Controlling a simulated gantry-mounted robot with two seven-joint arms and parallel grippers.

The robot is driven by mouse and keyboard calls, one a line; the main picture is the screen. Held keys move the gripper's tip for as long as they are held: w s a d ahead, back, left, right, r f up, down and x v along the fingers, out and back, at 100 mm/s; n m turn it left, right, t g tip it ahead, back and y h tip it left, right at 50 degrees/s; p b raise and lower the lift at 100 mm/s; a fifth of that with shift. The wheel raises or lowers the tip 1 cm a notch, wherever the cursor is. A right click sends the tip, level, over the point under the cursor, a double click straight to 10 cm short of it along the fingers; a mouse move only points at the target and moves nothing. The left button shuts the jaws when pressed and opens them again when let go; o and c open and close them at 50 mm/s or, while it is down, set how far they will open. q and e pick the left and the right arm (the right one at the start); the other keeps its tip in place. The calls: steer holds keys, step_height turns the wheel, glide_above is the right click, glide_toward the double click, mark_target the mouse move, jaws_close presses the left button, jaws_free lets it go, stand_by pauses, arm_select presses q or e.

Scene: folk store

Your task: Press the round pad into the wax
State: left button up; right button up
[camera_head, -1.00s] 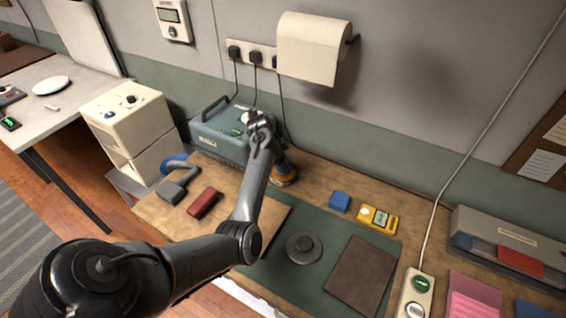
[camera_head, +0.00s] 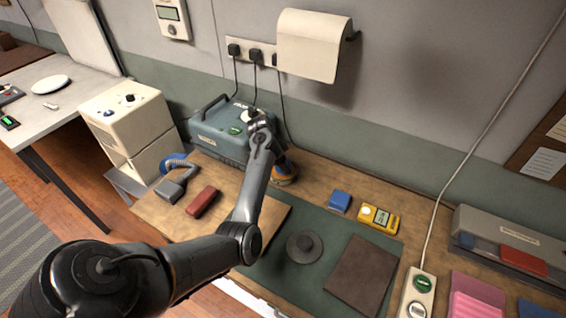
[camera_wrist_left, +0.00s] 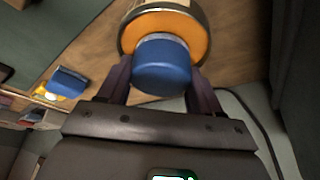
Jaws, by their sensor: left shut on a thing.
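In the left wrist view, my left gripper (camera_wrist_left: 158,72) is shut on a blue round pad (camera_wrist_left: 162,66). The pad is over the orange wax (camera_wrist_left: 205,36), which lies in a round brass-coloured tin (camera_wrist_left: 224,16). The pad overlaps the wax in this view; I cannot tell whether it touches. In the head view, the wax tin (camera_head: 286,172) shows partly behind my left arm, at the right end of the grey-blue machine. The fingers and pad are hidden there. My right gripper is not in view.
The grey-blue machine (camera_head: 220,132) stands close on the left. A red block (camera_head: 202,201) and a grey hose tool (camera_head: 170,190) lie on the board. A dark knobbed disc (camera_head: 304,247), blue block (camera_head: 340,201) and yellow device (camera_head: 379,218) are to the right.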

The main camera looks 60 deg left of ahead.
arm_select(q)
steer(key=shift+f, duration=0.5)
stand_by(0.4)
stand_by(0.6)
steer(key=shift+f, duration=0.15)
stand_by(1.0)
steer(key=shift+r+p, duration=0.75)
steer(key=shift+p, duration=0.15)
step_height(320, 180, up, 6)
steer(key=p, duration=0.6)
steer(key=shift+f, duration=0.15)
